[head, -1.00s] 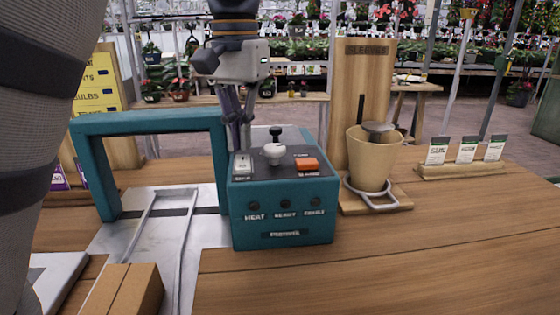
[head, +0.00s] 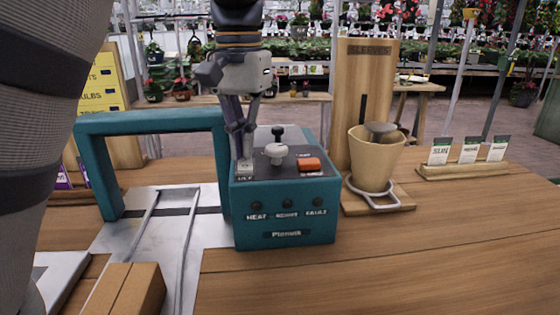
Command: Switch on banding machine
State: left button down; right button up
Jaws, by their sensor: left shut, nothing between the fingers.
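The teal banding machine (head: 285,222) stands on the wooden table, with a teal arch (head: 150,122) at its left. Its top panel has a white rocker switch (head: 245,172) at the left, a grey and black knob (head: 276,150) in the middle and an orange button (head: 308,164) at the right. Three dark round lamps marked heat, an unclear word and fault are on its front. My left gripper (head: 244,160) points down with shut, empty fingers. Its tips are at the white switch and hide part of it; I cannot tell if they press it. My right gripper is out of view.
A cardboard box (head: 124,290) lies at the front left, by a metal track (head: 165,225) through the arch. A sleeve stand (head: 362,100) with a tan pot (head: 373,160) stands right of the machine. A seed-packet rack (head: 465,171) is farther right. The front right tabletop is clear.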

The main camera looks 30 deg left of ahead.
pick_arm(q)
jog(key=shift+f, duration=0.5)
jog(key=shift+r, duration=3.55)
